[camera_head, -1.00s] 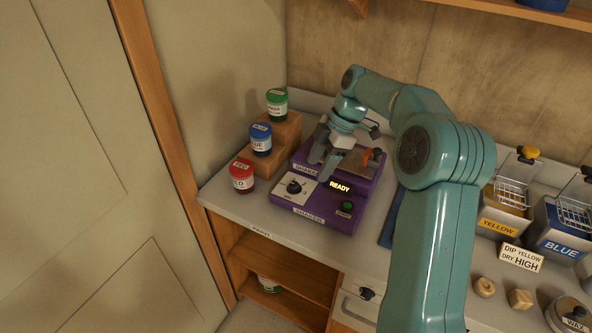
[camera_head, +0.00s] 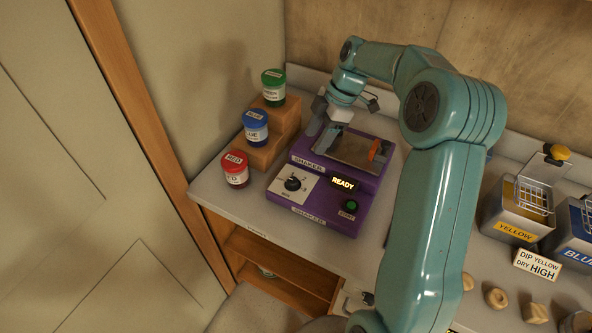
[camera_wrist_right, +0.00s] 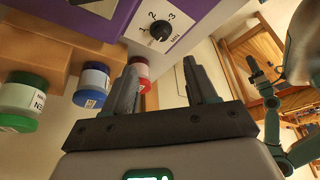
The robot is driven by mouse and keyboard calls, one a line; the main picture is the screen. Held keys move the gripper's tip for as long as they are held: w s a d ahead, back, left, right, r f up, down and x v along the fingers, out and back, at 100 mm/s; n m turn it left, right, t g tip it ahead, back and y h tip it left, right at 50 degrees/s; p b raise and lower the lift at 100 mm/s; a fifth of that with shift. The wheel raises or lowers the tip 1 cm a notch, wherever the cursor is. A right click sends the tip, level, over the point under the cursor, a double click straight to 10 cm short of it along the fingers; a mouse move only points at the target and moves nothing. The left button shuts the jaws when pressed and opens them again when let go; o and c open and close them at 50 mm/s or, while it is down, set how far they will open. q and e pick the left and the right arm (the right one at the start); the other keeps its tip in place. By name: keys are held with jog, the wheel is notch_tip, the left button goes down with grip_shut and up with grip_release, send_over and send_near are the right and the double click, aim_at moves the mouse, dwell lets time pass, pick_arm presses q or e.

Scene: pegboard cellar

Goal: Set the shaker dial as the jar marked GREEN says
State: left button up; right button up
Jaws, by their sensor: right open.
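The purple shaker (camera_head: 316,218) stands on the counter with its black dial (camera_head: 293,184) on a white plate. In the right wrist view the dial (camera_wrist_right: 160,30) has 1, 2 and 3 around it; I cannot tell where its pointer stands. The GREEN jar (camera_head: 274,94) stands upright on the top wooden step; its lying-looking green lid and white label show in the right wrist view (camera_wrist_right: 20,97), with any setting unreadable. My right gripper (camera_head: 318,138) is open and empty above the shaker's back part, apart from the dial. A small teal arm, seemingly my left (camera_wrist_right: 262,78), shows in the right wrist view.
The BLUE jar (camera_head: 256,133) and the RED jar (camera_head: 235,175) stand on and beside the wooden steps (camera_head: 270,151). The shaker carries a lit READY display (camera_head: 343,183) and a green button (camera_head: 351,206). A YELLOW tank (camera_head: 510,222) stands right of my arm.

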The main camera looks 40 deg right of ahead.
aim_at(294, 179)
jog(key=p+x, duration=0.1)
jog(key=x, duration=0.7)
jog(key=p+x, duration=0.1)
jog(key=x, duration=0.3)
jog(key=shift+w+a+f+p, duration=0.1)
jog(key=shift+a+f+p, duration=0.1)
jog(key=shift+a+p, duration=0.2)
jog(key=shift+a+f, duration=0.1)
jog(key=shift+f, duration=0.55)
jog(key=shift+w, duration=0.1)
jog(key=c, duration=1)
jog(key=shift+c, duration=0.2)
